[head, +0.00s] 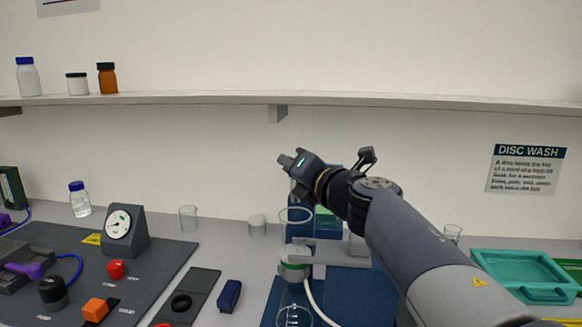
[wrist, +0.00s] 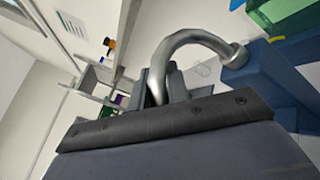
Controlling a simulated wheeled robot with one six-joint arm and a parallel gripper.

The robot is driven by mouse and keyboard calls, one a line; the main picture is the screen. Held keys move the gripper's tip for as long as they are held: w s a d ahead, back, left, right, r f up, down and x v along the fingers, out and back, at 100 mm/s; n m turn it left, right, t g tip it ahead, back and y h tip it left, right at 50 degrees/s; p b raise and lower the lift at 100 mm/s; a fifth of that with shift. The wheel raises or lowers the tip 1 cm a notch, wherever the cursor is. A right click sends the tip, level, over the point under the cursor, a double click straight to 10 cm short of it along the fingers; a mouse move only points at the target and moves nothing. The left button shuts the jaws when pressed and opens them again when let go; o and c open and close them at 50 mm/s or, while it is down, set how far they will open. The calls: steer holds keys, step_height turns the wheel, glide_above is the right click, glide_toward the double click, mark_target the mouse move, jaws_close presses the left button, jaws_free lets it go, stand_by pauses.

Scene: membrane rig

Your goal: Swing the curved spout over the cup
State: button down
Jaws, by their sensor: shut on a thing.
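The curved spout (wrist: 190,40) is a bent silver tube in the wrist view. It arches from a round collar on a blue post (wrist: 270,82) to the jaws of my gripper (wrist: 163,98), which are shut on its free end. In the head view my gripper (head: 290,163) is up in front of the wall, above the blue rig (head: 345,290); the spout cannot be made out there. Which vessel is the cup is unclear: a clear beaker (head: 188,218) stands left of the rig, and another glass (head: 452,233) stands right of my arm.
A glass flask (head: 293,305) stands under a clamp with a pale hose. A dark mat holds a dial gauge (head: 118,225) and a red knob (head: 116,269). A teal tray (head: 525,265) is at the right. A shelf (head: 200,98) runs along the wall.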

steer(key=c, duration=1.4)
jaws_free()
steer(key=shift+d, duration=0.1)
steer(key=v, duration=1)
steer(key=shift+s+d, duration=0.2)
steer(key=shift+s, duration=0.1)
steer(key=x, duration=1.1)
steer(key=shift+s, duration=0.1)
